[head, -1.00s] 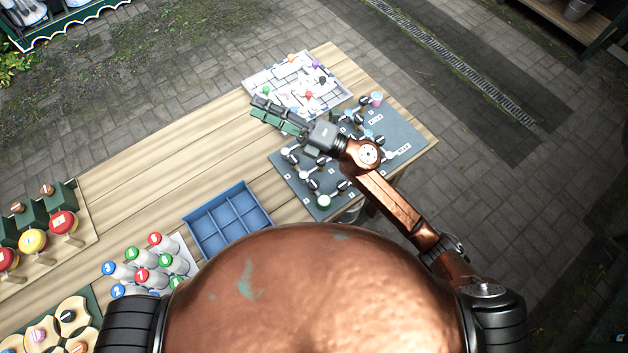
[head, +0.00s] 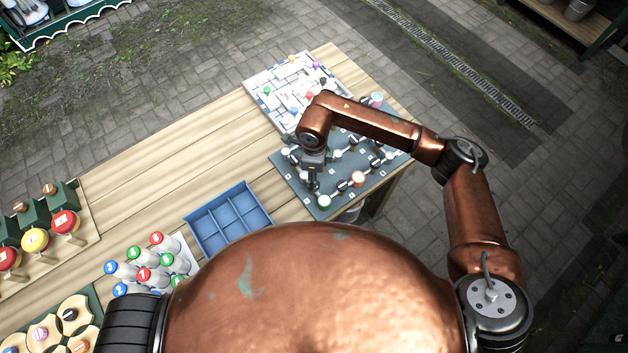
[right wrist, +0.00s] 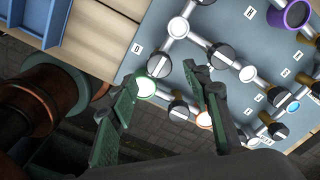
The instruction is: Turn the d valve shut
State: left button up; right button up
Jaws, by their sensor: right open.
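The d valve (right wrist: 160,65) is a round black knob on a white pipe, beside the printed letter D (right wrist: 137,48) in the right wrist view. My right gripper (right wrist: 165,78) is open, its two green fingers spread to either side of the knob. I cannot tell whether either finger touches it. In the head view my right gripper (head: 313,178) points down over the near left part of the blue-grey valve board (head: 289,181) and hides this valve. My left gripper is not in view.
Other black valve knobs (right wrist: 222,56) on white pipes stand close by. A green-ringed pipe end (right wrist: 146,87) and an orange one (right wrist: 204,120) lie near the fingers. A blue divided tray (head: 227,218) and a white maze board (head: 280,82) flank the valve board.

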jog(key=shift+f, duration=2.25)
jog(key=c, duration=1.2)
